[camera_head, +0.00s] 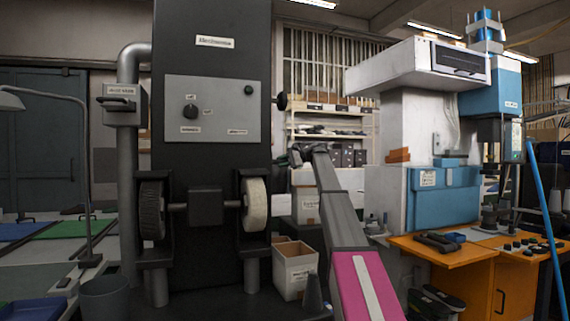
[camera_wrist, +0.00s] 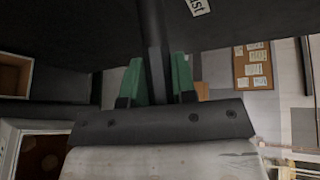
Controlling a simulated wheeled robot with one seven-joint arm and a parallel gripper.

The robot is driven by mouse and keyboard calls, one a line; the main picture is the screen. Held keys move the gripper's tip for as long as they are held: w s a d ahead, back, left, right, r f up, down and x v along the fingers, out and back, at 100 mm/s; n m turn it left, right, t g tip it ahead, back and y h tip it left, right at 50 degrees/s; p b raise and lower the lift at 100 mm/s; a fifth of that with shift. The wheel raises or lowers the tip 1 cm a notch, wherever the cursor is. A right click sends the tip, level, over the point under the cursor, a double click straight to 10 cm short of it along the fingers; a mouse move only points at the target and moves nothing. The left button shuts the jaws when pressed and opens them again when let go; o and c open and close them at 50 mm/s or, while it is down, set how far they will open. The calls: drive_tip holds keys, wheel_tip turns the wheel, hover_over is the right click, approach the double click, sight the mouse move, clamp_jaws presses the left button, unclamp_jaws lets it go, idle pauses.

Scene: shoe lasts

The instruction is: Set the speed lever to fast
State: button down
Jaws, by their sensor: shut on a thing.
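The speed lever (camera_wrist: 152,35) shows in the wrist view as a dark bar running up between my fingers. My gripper (camera_wrist: 157,82) has green fingertips, one on each side of the bar, closed on it. A white label (camera_wrist: 198,6) on the dark surface beside the bar reads "...ast", partly cut off by the frame edge. In the head view my gripper (camera_head: 295,154) is at the right side of the black machine (camera_head: 215,65), beyond the pale wheel. Its grip on the lever is too small to make out there.
The machine carries a grey control panel (camera_head: 212,108), a dark brush wheel (camera_head: 151,210) and a pale wheel (camera_head: 256,204). A round black knob (camera_head: 282,101) sticks out on its right side. An orange bench (camera_head: 470,250) is at right.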

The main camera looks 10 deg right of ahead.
drive_tip(key=shift+w+a+n+g, duration=0.3)
drive_tip(key=shift+w+n+g, duration=0.2)
drive_tip(key=shift+w+g, duration=0.1)
drive_tip(key=c, duration=0.9)
unclamp_jaws()
drive_tip(key=shift+w+a, duration=0.1)
drive_tip(key=v, duration=1.1)
drive_tip(key=shift+f, duration=0.2)
